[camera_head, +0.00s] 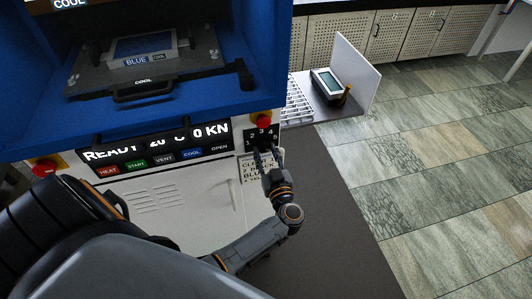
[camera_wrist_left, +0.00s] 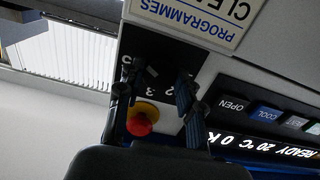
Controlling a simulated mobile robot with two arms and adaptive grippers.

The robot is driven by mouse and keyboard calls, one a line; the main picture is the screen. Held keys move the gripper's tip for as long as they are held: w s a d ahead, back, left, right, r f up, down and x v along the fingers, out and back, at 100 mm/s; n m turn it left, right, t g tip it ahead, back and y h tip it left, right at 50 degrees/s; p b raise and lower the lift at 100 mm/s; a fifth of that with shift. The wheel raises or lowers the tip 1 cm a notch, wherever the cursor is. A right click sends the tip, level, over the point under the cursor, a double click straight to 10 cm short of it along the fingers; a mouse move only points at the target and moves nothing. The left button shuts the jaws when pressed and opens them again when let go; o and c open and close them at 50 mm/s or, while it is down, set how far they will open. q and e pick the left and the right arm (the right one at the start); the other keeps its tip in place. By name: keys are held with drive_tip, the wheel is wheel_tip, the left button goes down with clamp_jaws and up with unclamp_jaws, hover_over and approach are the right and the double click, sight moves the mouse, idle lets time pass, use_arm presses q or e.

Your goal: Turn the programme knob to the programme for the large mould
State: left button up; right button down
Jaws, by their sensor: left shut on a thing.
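The dark programme dial plate (camera_head: 262,132) with white numbers 2, 3 and 4 is at the right end of the blue press's front. I cannot tell which number the knob points to. A programmes card (camera_head: 255,171), partly covered by the gripper, sits just below the dial. My right gripper is not in view.
A red stop button (camera_head: 265,118) is just above the dial; another (camera_head: 44,166) is at the left. The display (camera_head: 155,142) reads READY 20 and 0 KN, above a row of labelled buttons (camera_head: 165,159). A side shelf (camera_head: 325,110) holds a small device (camera_head: 328,83).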

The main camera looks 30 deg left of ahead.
use_arm(q)
drive_tip(key=n, duration=0.3)
drive_tip(key=shift+f+n, duration=0.1)
drive_tip(key=shift+n, duration=0.3)
drive_tip(key=shift+n+b, duration=0.6)
drive_tip(key=shift+n, duration=1.2)
drive_tip(key=o, duration=1.2)
drive_tip(key=shift+c, duration=0.2)
